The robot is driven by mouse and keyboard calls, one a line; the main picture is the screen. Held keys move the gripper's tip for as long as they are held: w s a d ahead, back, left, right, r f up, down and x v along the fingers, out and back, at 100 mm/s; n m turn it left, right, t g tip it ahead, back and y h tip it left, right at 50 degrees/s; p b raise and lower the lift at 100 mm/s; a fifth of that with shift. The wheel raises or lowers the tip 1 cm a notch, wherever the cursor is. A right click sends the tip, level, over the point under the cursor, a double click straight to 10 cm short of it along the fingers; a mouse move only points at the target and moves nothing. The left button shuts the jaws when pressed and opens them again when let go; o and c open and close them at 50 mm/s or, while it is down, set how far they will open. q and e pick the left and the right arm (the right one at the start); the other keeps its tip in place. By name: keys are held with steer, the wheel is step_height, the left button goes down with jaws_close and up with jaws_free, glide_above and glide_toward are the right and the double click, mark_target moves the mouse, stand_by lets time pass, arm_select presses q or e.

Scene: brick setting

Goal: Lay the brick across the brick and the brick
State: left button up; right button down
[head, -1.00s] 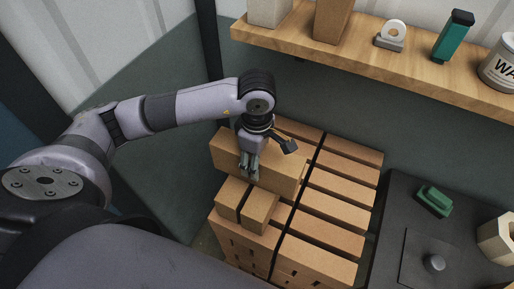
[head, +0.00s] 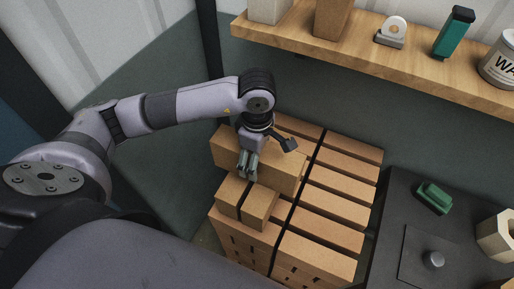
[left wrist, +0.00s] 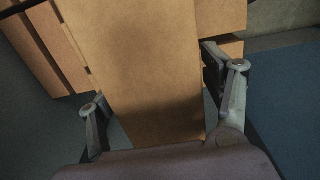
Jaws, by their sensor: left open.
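A long tan brick (head: 225,149) lies on top of the left part of the brick stack. My left gripper (head: 247,164) is over its near side, pointing down. In the left wrist view, a tan brick (left wrist: 140,65) fills the middle, between the spread fingers of my left gripper (left wrist: 165,108). One finger is on each side of it, and I cannot tell whether either touches. Two short bricks, a left one (head: 232,192) and a right one (head: 260,206), sit side by side in front of the long brick, with a dark line between them. My right gripper is not in view.
The strapped brick stack (head: 335,213) stands beside a dark table (head: 392,215) holding a green object (head: 434,197) and a grey knob (head: 433,260). A wooden shelf (head: 365,58) with several items runs above, along the wall.

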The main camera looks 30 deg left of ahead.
arm_select(q)
step_height(320, 180, up, 11)
steer(key=shift+w+f+b, duration=0.1)
steer(key=shift+f+b, duration=0.05)
steer(key=shift+b, duration=1.1)
steer(key=shift+r, duration=0.55)
steer(key=shift+s+f, duration=0.1)
steer(key=shift+s, duration=0.1)
